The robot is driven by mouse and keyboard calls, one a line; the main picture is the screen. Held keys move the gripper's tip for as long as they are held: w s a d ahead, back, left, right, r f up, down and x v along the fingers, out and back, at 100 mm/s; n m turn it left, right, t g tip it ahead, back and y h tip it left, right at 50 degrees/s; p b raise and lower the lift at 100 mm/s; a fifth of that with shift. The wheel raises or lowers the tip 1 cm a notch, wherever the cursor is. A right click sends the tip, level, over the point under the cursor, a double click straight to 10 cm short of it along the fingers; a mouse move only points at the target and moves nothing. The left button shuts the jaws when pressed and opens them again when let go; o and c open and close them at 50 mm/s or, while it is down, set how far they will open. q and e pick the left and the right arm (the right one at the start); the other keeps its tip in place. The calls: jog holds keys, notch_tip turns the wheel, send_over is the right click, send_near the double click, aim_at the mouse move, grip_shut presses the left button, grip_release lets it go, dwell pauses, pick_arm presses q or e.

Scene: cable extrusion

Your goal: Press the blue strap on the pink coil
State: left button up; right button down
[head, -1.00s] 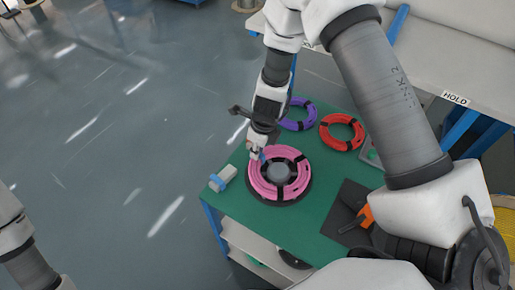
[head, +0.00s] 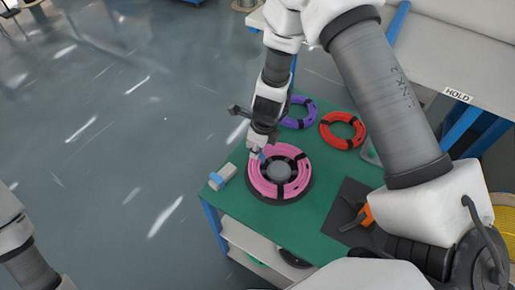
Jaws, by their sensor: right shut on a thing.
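The pink coil (head: 264,186) lies flat around a dark round holder with a grey hub (head: 278,170) on the green table top. Black straps cross the coil at its right and lower side. My right gripper (head: 258,155) points down at the coil's upper left edge. It is shut on a small blue strap (head: 262,156), which is mostly hidden by the fingers and seems to touch the coil. My left arm shows only in part at the lower left edge, and its gripper is out of view.
A grey block with a blue band (head: 222,177) lies at the table's left edge. A purple coil (head: 299,113) and a red coil (head: 342,131) lie behind. A black mat (head: 345,205) with an orange-handled tool (head: 367,214) is at the right. Bare table (head: 310,230) shows in front.

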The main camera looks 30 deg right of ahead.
dwell(0.4)
jog(key=c, duration=1)
grip_release()
jog(key=shift+f, duration=0.1)
notch_tip(320, 180, up, 8)
jog(key=p, duration=0.8)
jog(key=shift+p, duration=0.3)
